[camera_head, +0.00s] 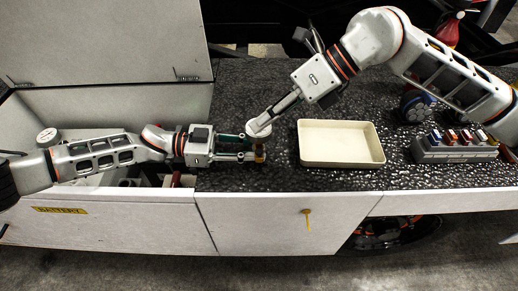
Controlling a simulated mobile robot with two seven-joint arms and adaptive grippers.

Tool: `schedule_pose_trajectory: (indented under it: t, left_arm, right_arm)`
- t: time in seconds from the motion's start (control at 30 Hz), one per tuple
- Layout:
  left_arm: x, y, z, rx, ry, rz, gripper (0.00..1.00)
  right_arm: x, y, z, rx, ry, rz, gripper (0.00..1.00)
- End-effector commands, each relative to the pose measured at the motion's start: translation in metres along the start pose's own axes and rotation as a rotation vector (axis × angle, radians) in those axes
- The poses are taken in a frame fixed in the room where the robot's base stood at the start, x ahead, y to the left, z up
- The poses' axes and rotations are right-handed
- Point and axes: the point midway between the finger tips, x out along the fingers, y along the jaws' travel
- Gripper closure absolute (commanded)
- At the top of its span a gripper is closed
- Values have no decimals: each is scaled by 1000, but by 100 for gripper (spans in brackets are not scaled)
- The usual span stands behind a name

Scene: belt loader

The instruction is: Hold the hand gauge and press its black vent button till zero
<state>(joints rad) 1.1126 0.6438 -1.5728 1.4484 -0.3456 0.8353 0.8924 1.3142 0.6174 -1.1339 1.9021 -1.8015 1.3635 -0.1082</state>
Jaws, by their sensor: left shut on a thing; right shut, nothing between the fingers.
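The hand gauge (258,130) shows as a pale round head with a yellow-brown part (260,153) below it, over the dark speckled worktop. My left gripper (251,148) comes in from the left and is shut on the gauge at its lower part. My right gripper (268,119) reaches down from the upper right, shut and empty. Its tips are at the upper right edge of the gauge's head; I cannot tell whether they touch it. The black vent button is too small or hidden to make out, and I cannot read the dial.
An empty cream tray (343,163) lies right of the gauge. An open white bin with a raised lid (105,40) is at left. The worktop's front edge is close below.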

Motion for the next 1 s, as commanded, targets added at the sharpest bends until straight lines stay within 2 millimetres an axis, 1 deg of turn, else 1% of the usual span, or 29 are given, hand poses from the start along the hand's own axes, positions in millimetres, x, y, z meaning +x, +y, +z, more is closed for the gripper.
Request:
schedule_pose_trajectory:
  t: [0.7, 0.73, 0.8, 1.0]
  left_arm:
    - [0, 0, 0, 0, 1, 0, 88]
    - [0, 0, -1, 0, 1, 0, 73]
    - [0, 0, 0, 0, 1, 0, 56]
    - [0, 0, 0, 0, 0, 0, 56]
  right_arm:
    - [0, 0, 0, 0, 0, 0, 100]
    - [0, 0, 0, 0, 0, 0, 100]
    - [0, 0, 0, 0, 0, 0, 100]
    - [0, 0, 0, 0, 0, 0, 100]
